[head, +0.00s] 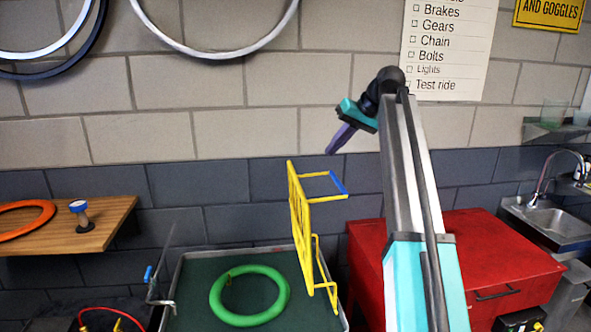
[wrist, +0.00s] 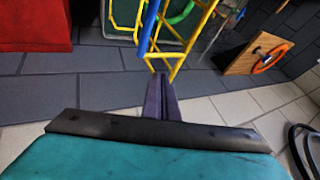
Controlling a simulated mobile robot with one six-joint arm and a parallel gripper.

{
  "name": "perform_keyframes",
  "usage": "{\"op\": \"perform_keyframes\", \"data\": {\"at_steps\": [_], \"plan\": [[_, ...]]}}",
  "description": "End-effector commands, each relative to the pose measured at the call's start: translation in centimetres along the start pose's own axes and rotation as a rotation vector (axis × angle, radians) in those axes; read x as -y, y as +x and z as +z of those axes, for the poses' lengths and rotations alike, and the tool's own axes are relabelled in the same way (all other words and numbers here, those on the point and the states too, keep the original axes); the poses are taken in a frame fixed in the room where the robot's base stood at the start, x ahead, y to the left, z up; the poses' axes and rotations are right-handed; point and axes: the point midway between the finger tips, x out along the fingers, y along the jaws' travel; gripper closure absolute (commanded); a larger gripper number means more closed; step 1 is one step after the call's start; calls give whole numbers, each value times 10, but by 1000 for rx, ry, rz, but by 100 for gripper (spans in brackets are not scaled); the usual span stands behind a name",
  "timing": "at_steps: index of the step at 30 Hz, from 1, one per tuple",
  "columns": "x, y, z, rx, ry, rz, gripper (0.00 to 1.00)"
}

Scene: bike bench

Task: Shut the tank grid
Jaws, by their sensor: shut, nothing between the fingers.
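The tank grid (head: 299,210) is a yellow barred frame standing upright, raised, along the right side of the tank (head: 178,262). Its handle with a blue bar (head: 338,182) sticks out to the right near the top. The tank is open, and a green ring (head: 219,301) lies inside. My gripper (head: 335,144) is shut and empty, above the handle in the head view. In the wrist view, the closed purple fingers (wrist: 161,84) point toward the yellow grid (wrist: 183,48) and the blue bar (wrist: 149,28). I see no clear contact between fingers and grid.
A red cabinet (head: 480,250) stands right of the tank, behind my arm. A wooden shelf (head: 100,215) with an orange ring (head: 25,222) is at the left. A thin grey part with a blue grip (head: 148,274) stands at the tank's left edge. A block wall is behind.

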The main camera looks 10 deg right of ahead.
Motion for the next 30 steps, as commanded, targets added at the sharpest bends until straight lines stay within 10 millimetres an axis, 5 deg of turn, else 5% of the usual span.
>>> {"op": "perform_keyframes", "data": {"at_steps": [16,30], "plan": [[5,1,1,1,-6,-3,100],[11,46,-8,16,-7,0,100]]}}
